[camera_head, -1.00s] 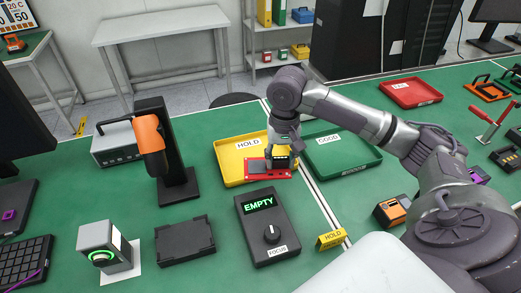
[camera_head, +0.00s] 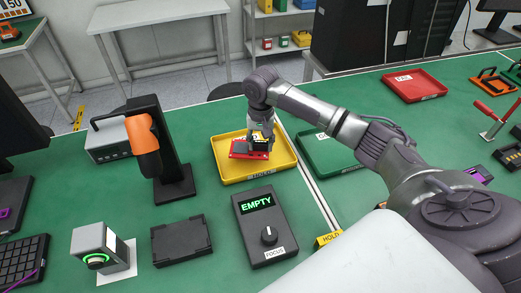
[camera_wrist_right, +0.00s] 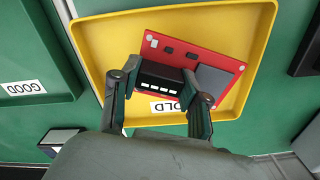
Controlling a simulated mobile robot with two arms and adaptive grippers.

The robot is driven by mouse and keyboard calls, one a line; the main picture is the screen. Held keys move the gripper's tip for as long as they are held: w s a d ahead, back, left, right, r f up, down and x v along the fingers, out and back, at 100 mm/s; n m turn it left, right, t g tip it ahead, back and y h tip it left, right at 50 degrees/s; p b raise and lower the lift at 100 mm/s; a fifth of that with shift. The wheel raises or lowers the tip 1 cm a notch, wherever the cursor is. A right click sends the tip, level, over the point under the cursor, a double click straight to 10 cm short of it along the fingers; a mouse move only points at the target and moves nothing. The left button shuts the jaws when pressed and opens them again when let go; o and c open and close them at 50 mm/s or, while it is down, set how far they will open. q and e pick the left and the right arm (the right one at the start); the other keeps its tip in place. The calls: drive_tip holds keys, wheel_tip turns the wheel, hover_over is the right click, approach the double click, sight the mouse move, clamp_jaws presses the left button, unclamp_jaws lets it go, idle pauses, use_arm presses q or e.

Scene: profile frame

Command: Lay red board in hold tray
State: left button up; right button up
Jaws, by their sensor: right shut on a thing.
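The red board (camera_head: 238,154) is in my right gripper (camera_head: 260,146), over the yellow hold tray (camera_head: 232,173). In the right wrist view, the red board (camera_wrist_right: 225,38) is tilted within the outline of the yellow tray (camera_wrist_right: 92,48). There the fingers of my right gripper (camera_wrist_right: 163,77) are shut on the black block on the board, and a grey patch shows beside it. I cannot tell whether the board touches the tray floor. The tray's HOLD label is partly hidden. My left gripper is not in view.
The green GOOD tray (camera_head: 328,152) is just right of the hold tray. The focus box (camera_head: 263,228) reading EMPTY stands in front. A black stand with an orange scanner (camera_head: 143,135) is to the left. A red tray (camera_head: 414,85) lies farther back.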

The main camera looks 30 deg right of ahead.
sight(261, 149)
wheel_tip(261, 149, down, 3)
drive_tip(key=shift+f+p, duration=0.1)
drive_tip(key=shift+p, duration=0.4)
drive_tip(key=shift+f, duration=0.45)
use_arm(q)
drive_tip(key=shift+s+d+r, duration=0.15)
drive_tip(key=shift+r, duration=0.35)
use_arm(e)
drive_tip(key=o, duration=1.2)
drive_tip(key=shift+f, duration=0.15)
use_arm(q)
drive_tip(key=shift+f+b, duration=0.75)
drive_tip(key=shift+b, duration=0.05)
use_arm(e)
wheel_tip(261, 149, up, 12)
drive_tip(key=shift+r, duration=0.2)
drive_tip(key=shift+s+f, duration=0.1)
